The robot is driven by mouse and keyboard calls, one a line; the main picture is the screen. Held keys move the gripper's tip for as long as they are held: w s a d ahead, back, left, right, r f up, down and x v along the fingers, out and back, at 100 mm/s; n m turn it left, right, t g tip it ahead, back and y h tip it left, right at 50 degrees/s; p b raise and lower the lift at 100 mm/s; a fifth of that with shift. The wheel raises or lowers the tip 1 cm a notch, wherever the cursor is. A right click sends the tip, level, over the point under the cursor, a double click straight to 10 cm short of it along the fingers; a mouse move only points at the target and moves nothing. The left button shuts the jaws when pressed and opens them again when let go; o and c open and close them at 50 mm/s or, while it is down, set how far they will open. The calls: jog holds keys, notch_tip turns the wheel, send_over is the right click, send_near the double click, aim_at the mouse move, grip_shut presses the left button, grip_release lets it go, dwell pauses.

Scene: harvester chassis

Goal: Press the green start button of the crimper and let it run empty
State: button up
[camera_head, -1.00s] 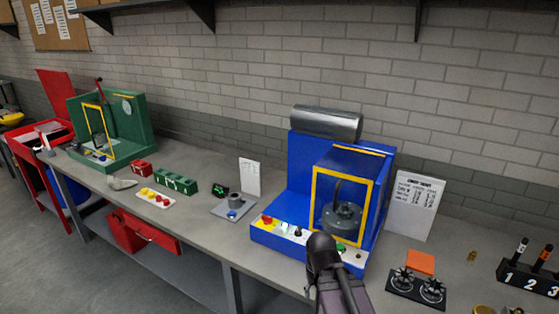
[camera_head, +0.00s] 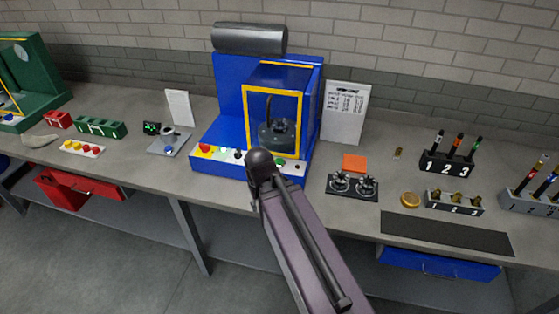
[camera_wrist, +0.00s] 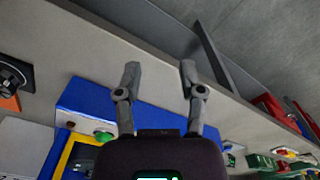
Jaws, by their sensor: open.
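The crimper is a blue machine (camera_head: 228,100) with a yellow-framed opening (camera_head: 246,122) on the bench. Its front panel carries a red button (camera_head: 205,148), a dark lever and a green button (camera_head: 280,161). A green button (camera_wrist: 104,136) also shows in the wrist view, left of my gripper's fingers. In the wrist view my gripper (camera_wrist: 159,78) is open and empty, its fingers apart over the blue front and bench edge. In the head view my arm's end stands before the crimper's front panel and hides part of it. I cannot tell any contact with a button.
A grey cylinder (camera_head: 250,38) sits atop the crimper. A white notice (camera_head: 345,112) stands to its right, near an orange block (camera_head: 355,163) and a black fixture (camera_head: 352,186). Left are a small grey fixture (camera_head: 170,145) and a green machine (camera_head: 30,75). Numbered racks (camera_head: 448,164) stand right.

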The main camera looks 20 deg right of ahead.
grip_shut()
dwell(1.1)
